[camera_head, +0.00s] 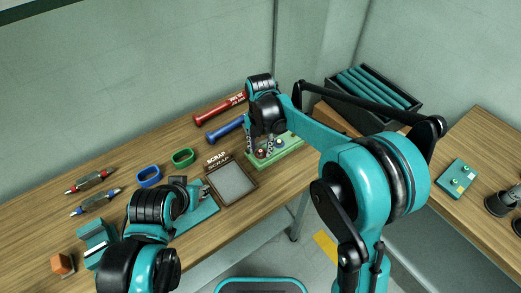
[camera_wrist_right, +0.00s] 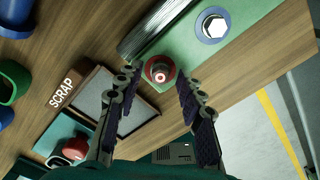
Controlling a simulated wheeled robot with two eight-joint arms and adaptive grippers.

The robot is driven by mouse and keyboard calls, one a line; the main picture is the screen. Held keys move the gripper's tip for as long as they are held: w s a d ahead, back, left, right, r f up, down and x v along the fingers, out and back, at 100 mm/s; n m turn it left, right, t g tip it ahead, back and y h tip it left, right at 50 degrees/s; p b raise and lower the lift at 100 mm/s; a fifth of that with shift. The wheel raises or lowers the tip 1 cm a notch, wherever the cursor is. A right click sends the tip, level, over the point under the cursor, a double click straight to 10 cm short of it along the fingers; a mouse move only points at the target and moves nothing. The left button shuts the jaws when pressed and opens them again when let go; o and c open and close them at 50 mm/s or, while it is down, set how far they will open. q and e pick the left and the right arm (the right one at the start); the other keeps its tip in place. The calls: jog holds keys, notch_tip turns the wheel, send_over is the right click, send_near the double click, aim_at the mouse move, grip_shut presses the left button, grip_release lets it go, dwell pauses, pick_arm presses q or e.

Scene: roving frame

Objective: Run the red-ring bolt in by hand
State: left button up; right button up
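The red-ring bolt (camera_wrist_right: 160,70) stands on a green block (camera_head: 283,152) near the back of the wooden bench. My right gripper (camera_head: 259,147) points down over the block. In the right wrist view, its fingers (camera_wrist_right: 158,84) are spread, one on each side of the red ring, with gaps between. The bolt's head sits in the middle of the ring; how deep it is seated is unclear. A pale hex bolt with a blue ring (camera_wrist_right: 213,27) is on the same block. My left gripper (camera_head: 203,191) is low over a teal mat (camera_head: 198,217); its fingers are too small to read.
A framed grey SCRAP tray (camera_head: 232,182) lies left of the block. Red (camera_head: 219,108) and blue (camera_head: 226,129) tools lie behind it. A black crate (camera_head: 418,104) stands at right.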

jog(key=shift+f, duration=0.3)
grip_shut()
